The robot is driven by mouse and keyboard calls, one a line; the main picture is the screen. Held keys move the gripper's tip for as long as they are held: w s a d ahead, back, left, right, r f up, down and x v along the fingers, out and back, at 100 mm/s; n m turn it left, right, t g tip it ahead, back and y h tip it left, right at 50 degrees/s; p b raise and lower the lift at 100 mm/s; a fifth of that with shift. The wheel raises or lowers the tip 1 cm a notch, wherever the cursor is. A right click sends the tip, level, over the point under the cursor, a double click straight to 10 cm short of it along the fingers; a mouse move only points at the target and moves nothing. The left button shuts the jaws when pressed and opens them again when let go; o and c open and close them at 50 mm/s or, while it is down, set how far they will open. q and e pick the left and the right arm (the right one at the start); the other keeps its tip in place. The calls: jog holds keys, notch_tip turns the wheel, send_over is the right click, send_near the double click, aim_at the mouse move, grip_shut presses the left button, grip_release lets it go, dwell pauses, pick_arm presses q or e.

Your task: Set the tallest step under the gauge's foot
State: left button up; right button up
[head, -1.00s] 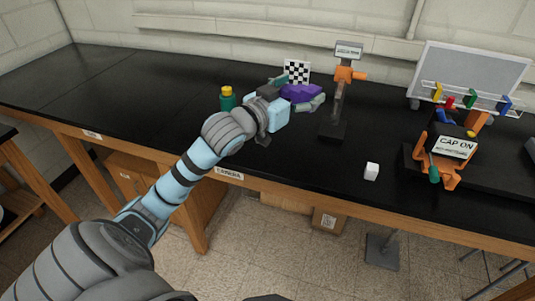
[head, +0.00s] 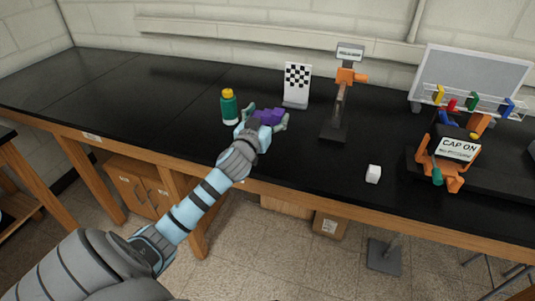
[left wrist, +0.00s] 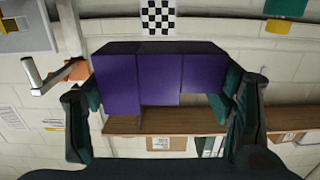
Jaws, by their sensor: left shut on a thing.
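A purple stepped block (head: 267,116) is between the fingers of my left gripper (head: 266,119), in front of the checkered board. The left wrist view shows the block (left wrist: 160,75) gripped from both sides, with three purple faces of differing length, the left one longest. My left gripper is shut on it. The gauge (head: 341,95) stands to the right of the block, an upright post on a dark base with an orange part and a small sign at the top. The gripper and block are apart from it. My right gripper is not in view.
A green bottle with a yellow cap (head: 229,106) stands just left of the gripper. A checkered board (head: 297,82) stands behind. An orange holder with a "CAP ON" sign (head: 457,150) is at right. The left bench top is clear.

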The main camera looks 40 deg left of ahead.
aim_at(267, 157)
pick_arm(q)
notch_tip(267, 157, down, 12)
jog(key=b, duration=0.4)
jog(key=shift+f, duration=0.15)
jog(key=shift+f, duration=0.1)
jog(key=o, duration=1.2)
